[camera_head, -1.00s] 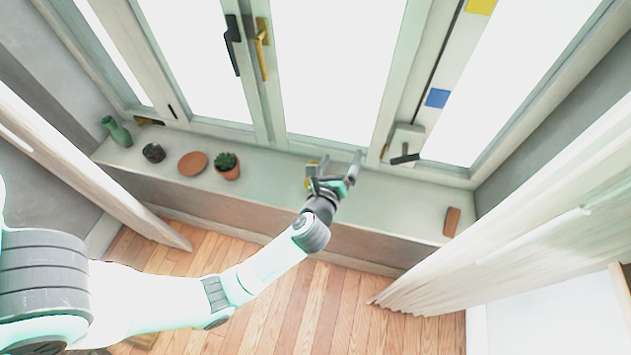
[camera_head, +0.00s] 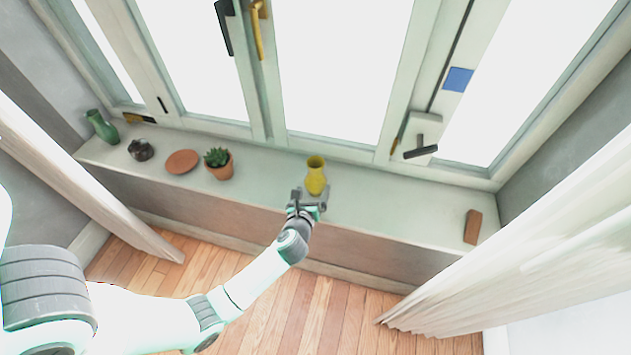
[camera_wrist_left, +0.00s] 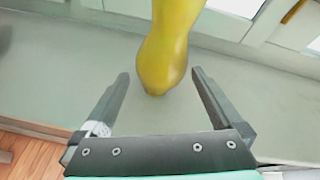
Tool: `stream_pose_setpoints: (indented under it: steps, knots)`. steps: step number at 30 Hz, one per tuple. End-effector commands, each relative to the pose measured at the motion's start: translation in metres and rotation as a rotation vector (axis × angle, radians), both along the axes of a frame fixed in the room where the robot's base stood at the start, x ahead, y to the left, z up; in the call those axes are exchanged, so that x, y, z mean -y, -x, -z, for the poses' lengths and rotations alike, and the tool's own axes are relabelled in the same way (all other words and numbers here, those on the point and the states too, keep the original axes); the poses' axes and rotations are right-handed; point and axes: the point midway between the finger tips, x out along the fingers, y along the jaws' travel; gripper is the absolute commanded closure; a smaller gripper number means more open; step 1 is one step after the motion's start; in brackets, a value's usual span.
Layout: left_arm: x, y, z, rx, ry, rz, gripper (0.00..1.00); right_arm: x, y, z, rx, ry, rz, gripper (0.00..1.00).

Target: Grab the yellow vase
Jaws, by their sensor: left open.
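The yellow vase (camera_head: 316,176) stands upright on the window sill in the head view, near the middle of the sill. It also shows in the left wrist view (camera_wrist_left: 166,55), where its top is cut off by the frame edge. My left gripper (camera_head: 311,193) is at the front side of the vase. In the left wrist view the gripper (camera_wrist_left: 160,82) has its fingers spread wide, one toward each side of the vase's lower body, with clear gaps on both sides. The fingers hold nothing. My right gripper is not in view.
The sill (camera_head: 385,200) also carries a potted succulent (camera_head: 219,165), a terracotta disc (camera_head: 182,162), a dark lump (camera_head: 140,149) and a green vase (camera_head: 101,127) to the left. A brown block (camera_head: 473,227) stands at the right.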

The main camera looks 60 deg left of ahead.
Motion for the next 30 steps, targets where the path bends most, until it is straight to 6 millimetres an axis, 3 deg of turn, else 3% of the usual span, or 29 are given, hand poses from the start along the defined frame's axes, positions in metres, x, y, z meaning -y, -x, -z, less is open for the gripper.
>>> stream_pose_setpoints:
  steps: [10, 18, 30]
  knots:
    - [-0.034, -0.027, 0.017, 0.0, 0.0, -0.002, 0.0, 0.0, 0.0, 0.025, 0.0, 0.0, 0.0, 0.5]
    - [-0.038, -0.031, 0.016, 0.0, 0.0, 0.0, 0.0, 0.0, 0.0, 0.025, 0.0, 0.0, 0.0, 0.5]
    - [-0.038, -0.03, 0.016, 0.0, 0.0, 0.0, 0.7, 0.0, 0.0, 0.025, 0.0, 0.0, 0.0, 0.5]
